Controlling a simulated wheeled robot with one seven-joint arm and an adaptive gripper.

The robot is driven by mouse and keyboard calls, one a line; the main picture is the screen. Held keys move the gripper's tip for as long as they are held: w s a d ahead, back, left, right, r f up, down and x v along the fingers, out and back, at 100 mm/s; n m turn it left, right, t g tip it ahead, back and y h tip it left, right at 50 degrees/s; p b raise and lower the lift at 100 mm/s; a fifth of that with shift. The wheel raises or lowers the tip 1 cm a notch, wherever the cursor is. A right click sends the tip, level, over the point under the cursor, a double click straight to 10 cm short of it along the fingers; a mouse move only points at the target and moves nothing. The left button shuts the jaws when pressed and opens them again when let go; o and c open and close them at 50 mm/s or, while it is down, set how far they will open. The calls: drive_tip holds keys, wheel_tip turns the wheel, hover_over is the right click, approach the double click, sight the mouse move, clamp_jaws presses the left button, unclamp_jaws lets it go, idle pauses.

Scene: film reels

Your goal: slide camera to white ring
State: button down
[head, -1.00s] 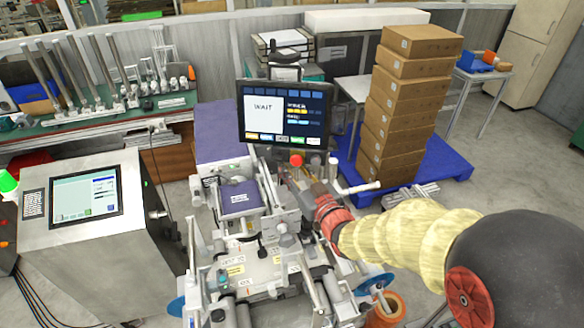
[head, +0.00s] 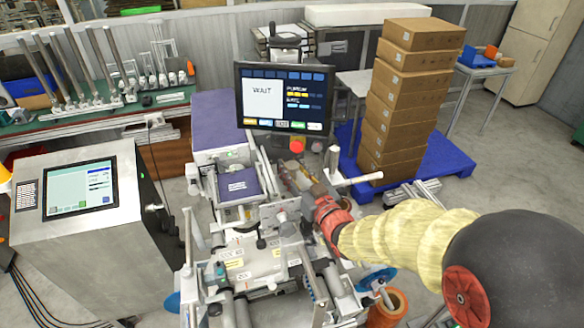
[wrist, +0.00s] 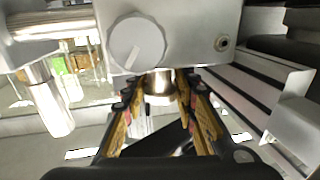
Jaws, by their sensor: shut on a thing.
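My gripper (wrist: 160,92) is shut on a short metal knob (wrist: 158,84) under a grey block with a round dial (wrist: 137,43) in the wrist view. The block appears to be the camera's housing, but I cannot tell for sure. In the head view my gripper (head: 316,188) reaches into the right side of the machine (head: 245,255), and its fingertips are hard to make out there. I cannot pick out a white ring in either view.
A monitor reading WAIT (head: 284,97) stands behind the machine, with a red button (head: 297,145) below it. A white bar (head: 355,179) juts out close by my gripper. A metal rail (wrist: 250,95) runs along the right in the wrist view. Stacked cartons (head: 400,110) stand behind.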

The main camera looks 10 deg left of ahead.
drive_tip(key=c, duration=1.6)
unclamp_jaws()
drive_tip(key=shift+r, duration=0.1)
drive_tip(key=shift+c, duration=0.2)
drive_tip(key=shift+s+d, duration=0.1)
drive_tip(key=shift+s, duration=0.05)
drive_tip(key=v, duration=1.1)
drive_tip(key=shift+s+d, duration=0.2)
drive_tip(key=shift+s, duration=0.1)
